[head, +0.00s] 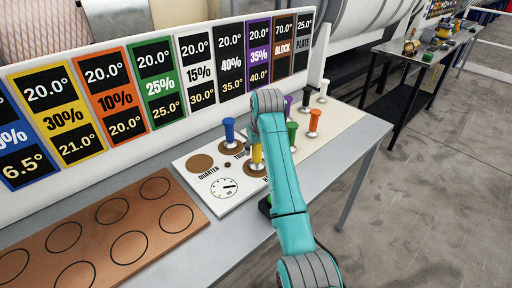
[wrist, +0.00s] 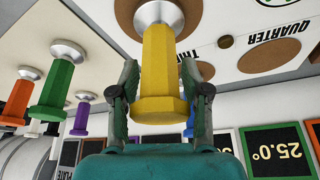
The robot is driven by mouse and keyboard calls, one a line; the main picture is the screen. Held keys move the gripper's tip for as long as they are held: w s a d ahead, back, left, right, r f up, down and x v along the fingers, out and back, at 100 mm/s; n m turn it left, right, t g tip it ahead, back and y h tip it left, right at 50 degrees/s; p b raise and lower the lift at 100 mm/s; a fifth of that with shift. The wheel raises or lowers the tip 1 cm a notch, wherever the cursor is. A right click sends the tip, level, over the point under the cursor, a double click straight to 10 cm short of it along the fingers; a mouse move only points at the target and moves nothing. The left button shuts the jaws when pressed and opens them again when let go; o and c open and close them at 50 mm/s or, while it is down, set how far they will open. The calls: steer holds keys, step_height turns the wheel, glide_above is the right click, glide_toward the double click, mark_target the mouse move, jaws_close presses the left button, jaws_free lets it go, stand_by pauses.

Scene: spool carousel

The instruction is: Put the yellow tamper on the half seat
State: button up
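The yellow tamper (head: 257,157) stands upright at the brown round seat marked with a word starting with H, mostly hidden by my arm. My gripper is mostly hidden in the head view.
A blue tamper (head: 229,130) stands on the third seat; the quarter seat (head: 199,163) is empty. Green (head: 292,134), orange (head: 314,121), purple, white and black tampers stand at the right. A dial (head: 223,187) lies left of my arm. A sign board stands behind.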

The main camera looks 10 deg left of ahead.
stand_by(0.3)
steer(key=v, duration=1.2)
steer(key=shift+s+r, duration=0.1)
